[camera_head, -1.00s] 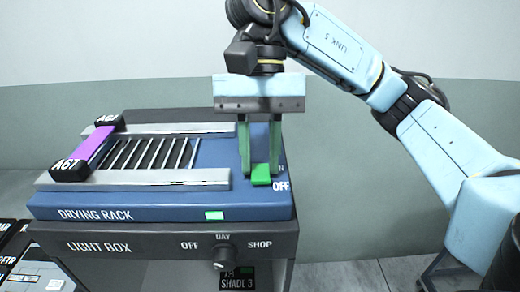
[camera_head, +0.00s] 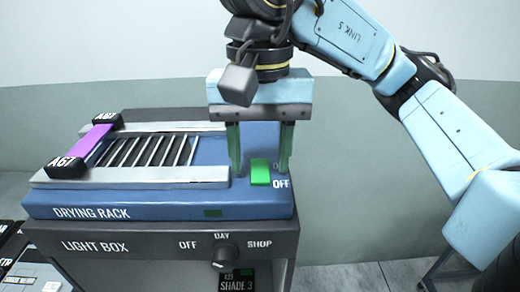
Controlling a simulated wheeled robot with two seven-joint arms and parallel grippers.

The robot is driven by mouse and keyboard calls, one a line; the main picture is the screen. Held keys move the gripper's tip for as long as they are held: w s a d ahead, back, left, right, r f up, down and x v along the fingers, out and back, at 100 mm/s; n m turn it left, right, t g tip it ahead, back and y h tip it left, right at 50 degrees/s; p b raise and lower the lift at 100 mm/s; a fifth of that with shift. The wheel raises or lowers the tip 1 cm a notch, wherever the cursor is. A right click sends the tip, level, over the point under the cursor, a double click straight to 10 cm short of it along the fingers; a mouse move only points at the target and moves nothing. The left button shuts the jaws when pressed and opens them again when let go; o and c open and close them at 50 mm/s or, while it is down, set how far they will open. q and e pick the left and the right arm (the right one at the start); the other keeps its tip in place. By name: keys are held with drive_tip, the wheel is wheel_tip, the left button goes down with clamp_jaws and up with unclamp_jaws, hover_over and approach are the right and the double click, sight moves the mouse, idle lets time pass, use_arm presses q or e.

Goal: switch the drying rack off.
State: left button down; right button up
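The blue drying rack (camera_head: 150,205) sits on top of the light box. Its green switch (camera_head: 260,173) is at the right of its top, with the "OFF" label beside its lower right. The small indicator (camera_head: 213,212) on the rack's front is dark. My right gripper (camera_head: 260,168) is open and empty, its two green fingers apart on either side of the switch. I cannot tell whether either finger touches the rack top. My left gripper is not in view.
A purple strip (camera_head: 92,146) with black A67 end blocks lies across the left of the rack's metal rails (camera_head: 130,177). The light box (camera_head: 130,246) has a front knob (camera_head: 224,256) with OFF, DAY and SHOP marks. Dark labelled items (camera_head: 35,270) lie at lower left.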

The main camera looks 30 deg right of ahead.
sight(260, 163)
drive_tip(key=shift+r, duration=0.1)
idle(0.3)
wheel_tip(260, 163, up, 13)
drive_tip(key=p, duration=0.2)
drive_tip(key=shift+w+d+p, duration=0.25)
drive_tip(key=shift+w+p, duration=0.05)
drive_tip(key=shift+w, duration=0.05)
idle(0.5)
